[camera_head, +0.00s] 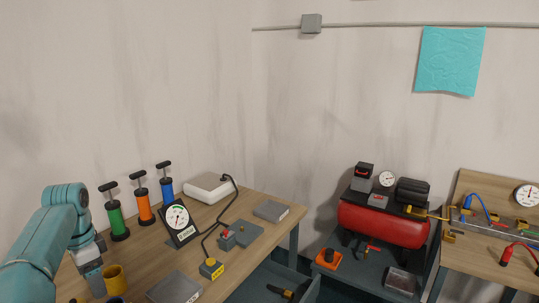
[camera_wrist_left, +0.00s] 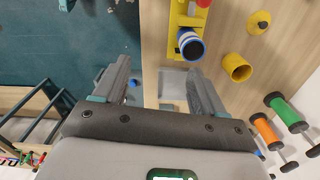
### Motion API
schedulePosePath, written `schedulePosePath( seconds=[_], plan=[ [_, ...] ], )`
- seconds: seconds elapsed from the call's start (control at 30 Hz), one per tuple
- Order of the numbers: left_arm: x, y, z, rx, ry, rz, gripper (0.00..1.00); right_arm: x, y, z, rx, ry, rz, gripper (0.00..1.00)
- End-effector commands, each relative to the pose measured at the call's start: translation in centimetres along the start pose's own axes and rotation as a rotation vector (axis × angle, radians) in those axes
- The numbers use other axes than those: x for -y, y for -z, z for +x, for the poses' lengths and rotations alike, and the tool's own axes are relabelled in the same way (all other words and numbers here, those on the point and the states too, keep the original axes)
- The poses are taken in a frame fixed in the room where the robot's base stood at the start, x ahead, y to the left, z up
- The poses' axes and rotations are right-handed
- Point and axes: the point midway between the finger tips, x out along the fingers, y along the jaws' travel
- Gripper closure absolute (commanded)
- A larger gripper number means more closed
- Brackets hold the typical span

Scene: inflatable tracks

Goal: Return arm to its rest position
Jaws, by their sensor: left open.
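My left arm (camera_head: 45,240) is teal and comes in from the lower left in the head view, bent at the elbow with its forearm pointing down. My left gripper (camera_head: 94,284) hangs at the left part of the wooden workbench (camera_head: 235,270), beside a yellow cup (camera_head: 116,278). In the left wrist view the left gripper (camera_wrist_left: 160,75) has its two fingers wide apart, with nothing held between them. The bench edge and a grey flat piece (camera_wrist_left: 172,80) show beyond the gap. My right gripper is in neither view.
Green (camera_head: 116,215), orange (camera_head: 143,205) and blue (camera_head: 167,190) hand pumps stand behind the arm. A blue-white cylinder (camera_wrist_left: 190,44) is near the fingers. A red compressor (camera_head: 380,225) stands farther right.

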Motion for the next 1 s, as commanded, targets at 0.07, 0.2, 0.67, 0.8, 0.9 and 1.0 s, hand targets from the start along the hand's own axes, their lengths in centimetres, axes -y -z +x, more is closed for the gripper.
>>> schedulePosePath(
  seconds=[0.07, 0.2, 0.67, 0.8, 0.9, 1.0],
  plan=[
    [0.0, 0.0, 0.0, 0.0, 0.0, 0.0, 0.29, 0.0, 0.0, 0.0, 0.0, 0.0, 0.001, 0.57],
    [-0.1, 1.6, 3.0, -0.009, -0.009, -0.003, 0.29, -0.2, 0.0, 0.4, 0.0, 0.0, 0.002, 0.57],
    [-5.5, 8.7, 18.2, -0.09, -0.072, -0.082, 0.29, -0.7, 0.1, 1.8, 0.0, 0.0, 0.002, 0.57],
    [-11.6, 10.6, 26.2, -0.132, -0.136, -0.167, 0.29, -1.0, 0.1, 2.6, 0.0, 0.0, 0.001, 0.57],
    [-17.9, 10.8, 32.0, -0.157, -0.195, -0.266, 0.29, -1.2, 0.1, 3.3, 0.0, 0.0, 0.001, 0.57],
    [-24.7, 9.5, 36.7, -0.167, -0.252, -0.385, 0.29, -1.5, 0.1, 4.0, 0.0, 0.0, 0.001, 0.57]
  ],
)
